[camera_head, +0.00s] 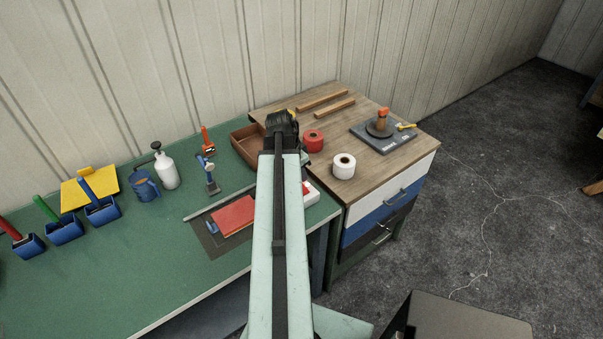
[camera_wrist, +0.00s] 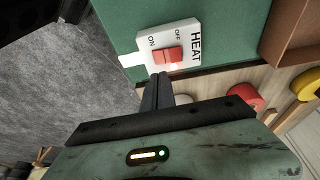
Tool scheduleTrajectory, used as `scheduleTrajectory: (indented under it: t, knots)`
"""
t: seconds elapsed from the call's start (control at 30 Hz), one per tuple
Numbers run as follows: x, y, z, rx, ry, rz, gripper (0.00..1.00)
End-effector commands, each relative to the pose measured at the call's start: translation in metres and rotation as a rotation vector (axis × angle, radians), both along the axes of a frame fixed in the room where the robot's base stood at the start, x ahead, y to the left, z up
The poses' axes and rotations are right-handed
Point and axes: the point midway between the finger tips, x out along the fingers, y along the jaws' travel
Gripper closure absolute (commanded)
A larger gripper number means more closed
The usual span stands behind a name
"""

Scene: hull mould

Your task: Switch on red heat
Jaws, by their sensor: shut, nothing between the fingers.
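The heat switch is a white box (camera_wrist: 197,41) with a red rocker (camera_wrist: 167,54) and the words HEAT, ON and OFF. In the wrist view it sits at the edge of the green bench top. In the head view the white box (camera_head: 310,194) shows at the right of my arm, partly hidden by it. My gripper (camera_wrist: 161,76) is shut and empty. In the wrist view its fingertips show just below the rocker; I cannot tell whether they touch the box. In the head view my gripper (camera_head: 283,122) is seen from behind. I cannot tell which way the rocker is tipped.
A brown tray (camera_head: 243,146) lies behind my arm. A red roll (camera_head: 313,141) and a white roll (camera_head: 344,166) stand on the wooden cabinet top (camera_head: 400,165).

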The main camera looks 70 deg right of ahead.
Motion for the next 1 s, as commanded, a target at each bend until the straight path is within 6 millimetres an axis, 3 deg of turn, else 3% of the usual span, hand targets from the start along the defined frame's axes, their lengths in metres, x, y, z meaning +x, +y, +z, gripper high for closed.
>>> scheduleTrajectory:
  t: [0.03, 0.3, 0.9, 1.0]
  knots:
    - [-0.001, 0.006, 0.025, 0.0, 0.0, 0.0, 1.0]
    - [-0.001, 0.026, 0.075, 0.0, 0.0, 0.001, 1.0]
    - [0.001, 0.029, 0.076, 0.0, 0.0, 0.002, 1.0]
    - [0.019, 0.035, 0.072, 0.001, 0.0, 0.036, 1.0]
